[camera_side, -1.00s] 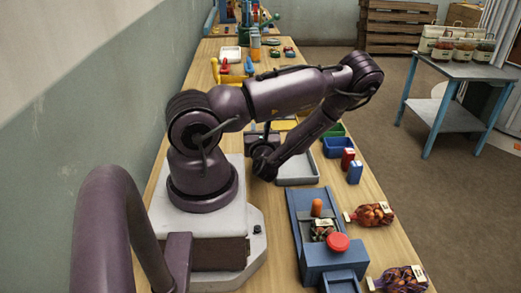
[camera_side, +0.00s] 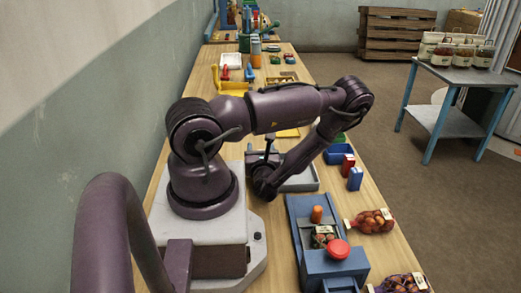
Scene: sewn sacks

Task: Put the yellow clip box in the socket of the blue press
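The blue press (camera_side: 328,240) stands on the bench at the lower middle. It has a red round button (camera_side: 337,249), an orange peg (camera_side: 316,214) and a small net sack (camera_side: 322,236) in its bed. I cannot make out an empty socket on it. My gripper (camera_side: 262,160) is low over the bench, left of a grey tray and well behind the press. Its fingers are too small and dark to read. A flat yellow patch (camera_side: 287,133) shows behind my arm, but I cannot tell whether it is the yellow clip box.
A red box (camera_side: 348,161) and a blue box (camera_side: 355,178) stand near the bench's right edge, by a blue bin (camera_side: 338,154). The grey tray (camera_side: 302,181) lies beside my wrist. Filled net sacks (camera_side: 371,221) lie right of the press.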

